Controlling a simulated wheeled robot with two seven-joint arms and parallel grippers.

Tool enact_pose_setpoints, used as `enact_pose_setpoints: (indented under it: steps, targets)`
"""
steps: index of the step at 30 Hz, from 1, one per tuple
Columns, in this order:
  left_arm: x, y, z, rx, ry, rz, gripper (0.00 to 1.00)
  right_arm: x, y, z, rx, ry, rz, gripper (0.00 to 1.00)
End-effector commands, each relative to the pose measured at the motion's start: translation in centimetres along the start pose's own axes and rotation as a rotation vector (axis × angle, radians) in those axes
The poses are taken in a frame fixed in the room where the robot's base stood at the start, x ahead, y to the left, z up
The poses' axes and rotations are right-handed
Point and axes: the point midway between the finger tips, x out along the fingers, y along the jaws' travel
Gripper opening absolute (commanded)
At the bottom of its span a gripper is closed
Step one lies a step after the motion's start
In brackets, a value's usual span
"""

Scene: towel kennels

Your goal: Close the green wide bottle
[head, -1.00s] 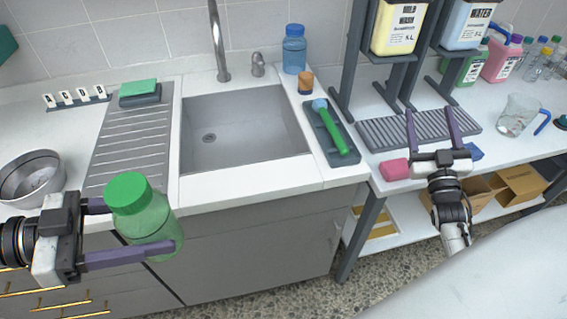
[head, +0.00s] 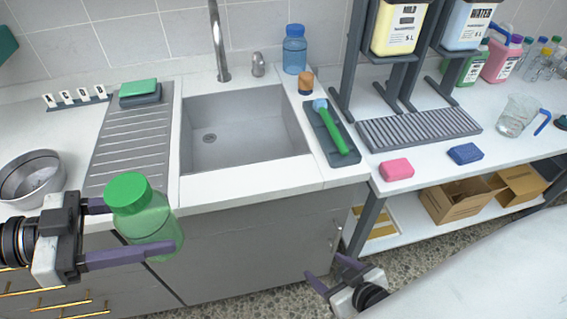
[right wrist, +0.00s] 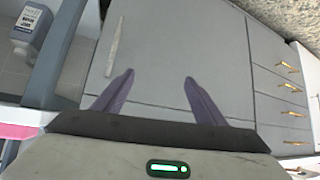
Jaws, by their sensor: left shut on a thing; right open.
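The green wide bottle (head: 150,222) is upright in the head view at the lower left, in front of the counter edge. A green cap (head: 128,191) sits on its top; I cannot tell how tightly it is on. My left gripper (head: 158,228) is shut around the bottle's body, one finger on each side. My right gripper (head: 328,279) is open and empty, low in front of the cabinet, well to the right of the bottle. In the right wrist view its fingers (right wrist: 158,82) are spread with nothing between them, facing grey cabinet doors.
The sink (head: 245,132) lies behind the bottle, with a ribbed drainboard (head: 130,150) to its left. A metal bowl (head: 32,178) is at the far left. A pink sponge (head: 397,169) and a blue sponge (head: 465,153) lie on the right counter. The space between my grippers is clear.

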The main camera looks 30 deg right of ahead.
Motion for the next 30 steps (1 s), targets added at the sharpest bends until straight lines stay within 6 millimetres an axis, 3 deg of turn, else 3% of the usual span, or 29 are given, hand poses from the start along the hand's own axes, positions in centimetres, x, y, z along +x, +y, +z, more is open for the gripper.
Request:
enact_pose_setpoints:
  steps: [1, 3, 8, 21, 26, 30]
  targets:
    - [0.0, 0.0, -0.1, 0.001, 0.001, 0.000, 0.00, -0.2, -2.5, 0.4, -0.014, -0.021, -0.048, 0.65]
    - [0.0, 0.0, -0.1, 0.001, 0.001, 0.000, 0.00, -0.6, -5.2, 1.0, -0.028, -0.047, -0.100, 0.65]
    - [0.0, 0.0, -0.1, 0.001, 0.001, 0.000, 0.00, -1.3, -8.2, 1.6, -0.044, -0.076, -0.160, 0.65]
    - [-0.6, 0.1, 0.1, -0.011, 0.002, -0.036, 0.00, -1.3, -8.4, 1.7, -0.045, -0.079, -0.165, 0.65]
    - [-3.7, 0.4, 0.8, -0.065, -0.001, -0.202, 0.00, -1.3, -8.4, 1.7, -0.045, -0.078, -0.164, 0.65]
    - [-7.9, 1.1, 1.8, -0.125, -0.003, -0.393, 0.00, -1.3, -8.4, 1.7, -0.045, -0.078, -0.164, 0.65]
